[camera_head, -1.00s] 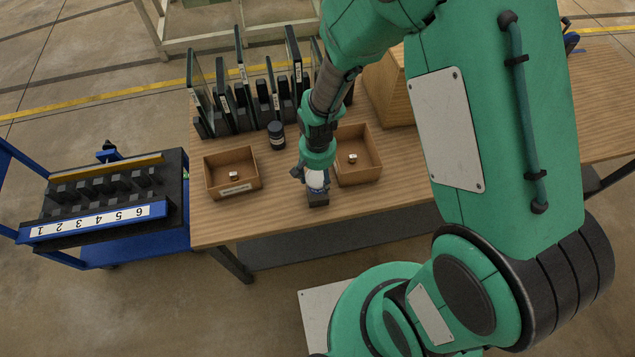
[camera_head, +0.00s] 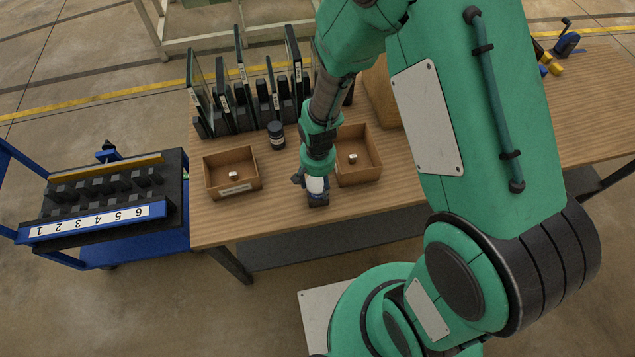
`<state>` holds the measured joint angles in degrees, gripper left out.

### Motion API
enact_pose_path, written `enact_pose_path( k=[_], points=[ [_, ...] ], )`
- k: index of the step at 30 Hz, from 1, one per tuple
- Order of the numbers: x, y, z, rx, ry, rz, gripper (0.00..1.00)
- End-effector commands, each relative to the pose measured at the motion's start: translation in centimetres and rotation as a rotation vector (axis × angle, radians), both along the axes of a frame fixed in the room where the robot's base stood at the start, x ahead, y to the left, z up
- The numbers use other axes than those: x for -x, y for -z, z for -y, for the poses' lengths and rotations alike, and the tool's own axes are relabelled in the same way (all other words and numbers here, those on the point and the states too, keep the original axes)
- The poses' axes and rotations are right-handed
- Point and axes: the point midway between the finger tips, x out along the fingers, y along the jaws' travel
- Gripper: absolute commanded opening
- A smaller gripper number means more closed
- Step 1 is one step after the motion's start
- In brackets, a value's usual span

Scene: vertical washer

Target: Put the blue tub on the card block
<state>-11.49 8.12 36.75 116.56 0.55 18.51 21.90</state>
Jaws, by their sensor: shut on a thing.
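My gripper (camera_head: 316,188) points down near the front edge of the wooden table, just right of the left open box. It is shut on the blue tub (camera_head: 318,194), which shows only as a small white and bluish shape and is mostly hidden by the fingers. The dark card block (camera_head: 319,203) is directly below, on the table top. The tub is at or very close to the top of the block; I cannot tell whether they touch.
Two open wooden boxes (camera_head: 250,186) (camera_head: 373,172) flank my gripper, each holding a small metal piece. A dark jar (camera_head: 276,135) stands behind. Upright dark panels (camera_head: 240,85) fill the back. A blue cart (camera_head: 100,212) with numbered slots is at left.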

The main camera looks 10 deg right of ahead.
Motion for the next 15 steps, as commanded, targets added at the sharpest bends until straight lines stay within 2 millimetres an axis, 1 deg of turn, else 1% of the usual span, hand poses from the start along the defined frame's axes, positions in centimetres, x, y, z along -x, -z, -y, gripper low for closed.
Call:
enact_pose_path(
  k=[2,3,5,15],
  points=[
    [0.01,0.28,0.01,0.0,0.0,0.0,0.3],
    [0.02,0.25,0.01,0.0,0.0,0.0,0.65],
    [0.02,0.21,0.01,0.0,0.0,0.0,0.77],
    [0.01,0.15,0.0,0.0,0.0,0.0,0.78]
  ],
)
